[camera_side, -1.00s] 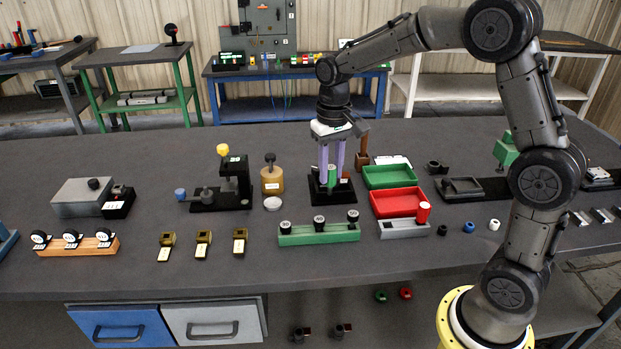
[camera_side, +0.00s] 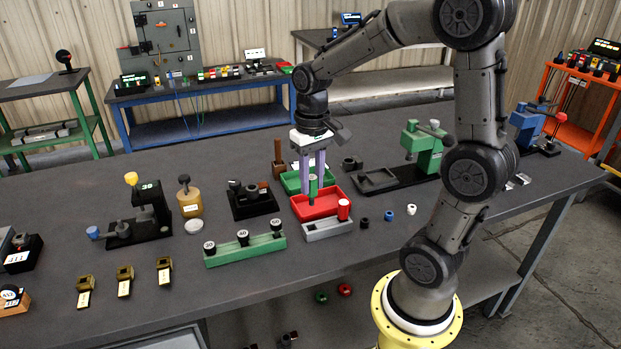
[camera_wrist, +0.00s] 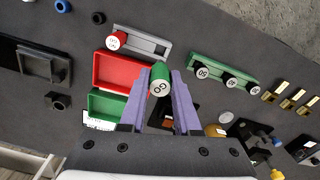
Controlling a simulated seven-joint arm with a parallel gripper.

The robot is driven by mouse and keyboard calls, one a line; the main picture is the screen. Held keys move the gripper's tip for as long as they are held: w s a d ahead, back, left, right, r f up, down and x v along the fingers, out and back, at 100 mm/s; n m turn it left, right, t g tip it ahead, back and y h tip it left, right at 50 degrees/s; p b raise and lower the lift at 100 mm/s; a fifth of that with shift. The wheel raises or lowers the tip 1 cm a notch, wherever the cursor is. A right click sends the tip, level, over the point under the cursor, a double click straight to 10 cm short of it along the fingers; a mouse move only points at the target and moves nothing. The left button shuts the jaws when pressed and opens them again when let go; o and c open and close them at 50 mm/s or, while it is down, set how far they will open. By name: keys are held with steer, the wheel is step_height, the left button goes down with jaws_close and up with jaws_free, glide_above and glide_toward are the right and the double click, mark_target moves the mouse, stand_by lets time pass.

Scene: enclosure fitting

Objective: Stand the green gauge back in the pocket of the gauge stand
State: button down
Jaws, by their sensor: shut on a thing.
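The green gauge (camera_side: 313,188) is a slim green cylinder, held upright between the purple fingers of my gripper (camera_side: 312,180). In the wrist view the gauge (camera_wrist: 160,85) shows its pale numbered end, with a finger on each side. The gauge stand (camera_side: 322,231), a low grey block, lies in front of the red tray. A red gauge (camera_side: 344,209) stands at its right end.
The red tray (camera_side: 324,213) and green tray (camera_side: 290,181) lie beneath and behind the gripper. A black fixture (camera_side: 238,208) stands to the left. Small rings (camera_side: 389,215) lie to the right.

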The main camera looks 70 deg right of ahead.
mark_target(312, 205)
steer(key=shift+f, duration=2.85)
steer(key=shift+f, duration=1.6)
steer(key=c, duration=0.5)
jaws_free()
steer(key=shift+c, duration=0.2)
step_height(312, 205, up, 14)
steer(key=shift+f, duration=0.1)
